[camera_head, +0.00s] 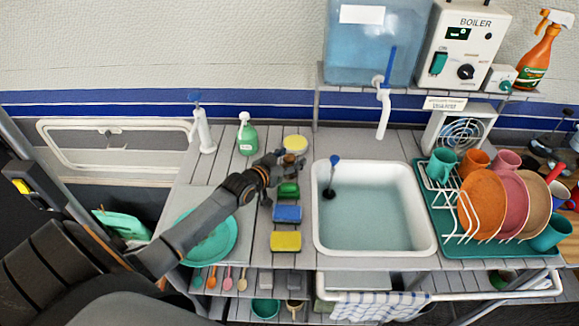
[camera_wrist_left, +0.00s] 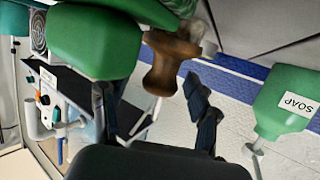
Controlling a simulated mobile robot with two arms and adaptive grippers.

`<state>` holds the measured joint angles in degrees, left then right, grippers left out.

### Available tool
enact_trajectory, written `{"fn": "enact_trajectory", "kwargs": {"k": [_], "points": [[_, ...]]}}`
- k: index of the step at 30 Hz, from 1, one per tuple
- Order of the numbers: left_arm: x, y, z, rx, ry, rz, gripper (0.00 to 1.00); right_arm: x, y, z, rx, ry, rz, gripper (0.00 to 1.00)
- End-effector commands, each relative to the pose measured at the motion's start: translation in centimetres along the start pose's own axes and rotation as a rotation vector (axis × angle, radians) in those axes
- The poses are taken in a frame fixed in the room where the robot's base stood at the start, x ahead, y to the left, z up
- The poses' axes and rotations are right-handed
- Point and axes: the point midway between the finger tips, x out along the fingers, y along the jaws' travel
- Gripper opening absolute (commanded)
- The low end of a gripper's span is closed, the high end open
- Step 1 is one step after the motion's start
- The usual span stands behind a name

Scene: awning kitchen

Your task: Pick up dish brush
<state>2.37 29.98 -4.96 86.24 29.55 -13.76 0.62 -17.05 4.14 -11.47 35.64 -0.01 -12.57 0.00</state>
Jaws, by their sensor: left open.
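My left gripper (camera_head: 287,158) is open above the counter, left of the sink. The left wrist view, turned upside down, shows its two dark fingers (camera_wrist_left: 152,108) apart. A brown wooden knob (camera_wrist_left: 168,62), which looks like the dish brush's handle, stands between and just beyond them; I cannot tell whether they touch. Its lower part is partly hidden by green shapes (camera_wrist_left: 95,42). In the head view the gripper covers this spot, so the knob is not clear there. A round yellow thing (camera_head: 295,142) shows just behind the fingertips. My right gripper is not in view.
A green soap bottle (camera_head: 247,138) stands behind left of the gripper. Green (camera_head: 288,189), blue (camera_head: 287,214) and yellow (camera_head: 286,241) sponges lie in front. The sink (camera_head: 424,235) and a dish rack (camera_head: 450,225) are to the right. A turquoise plate (camera_head: 222,245) lies at left.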

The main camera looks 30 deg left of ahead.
Motion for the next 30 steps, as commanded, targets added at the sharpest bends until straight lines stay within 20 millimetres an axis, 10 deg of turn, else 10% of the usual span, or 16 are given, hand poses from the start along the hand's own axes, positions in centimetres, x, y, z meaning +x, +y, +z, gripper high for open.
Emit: {"fn": "enact_trajectory", "kwargs": {"k": [2, 11, 30], "points": [[0.0, 0.0, 0.0, 0.0, 0.0, 0.0, 0.6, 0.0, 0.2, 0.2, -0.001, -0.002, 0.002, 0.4], [-0.1, 0.0, 0.1, 0.0, -0.001, 0.0, 0.01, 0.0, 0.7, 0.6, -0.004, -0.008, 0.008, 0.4], [-1.0, 0.0, -3.0, 0.002, 0.003, 0.0, 0.01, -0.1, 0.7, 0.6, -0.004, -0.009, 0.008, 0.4]]}}
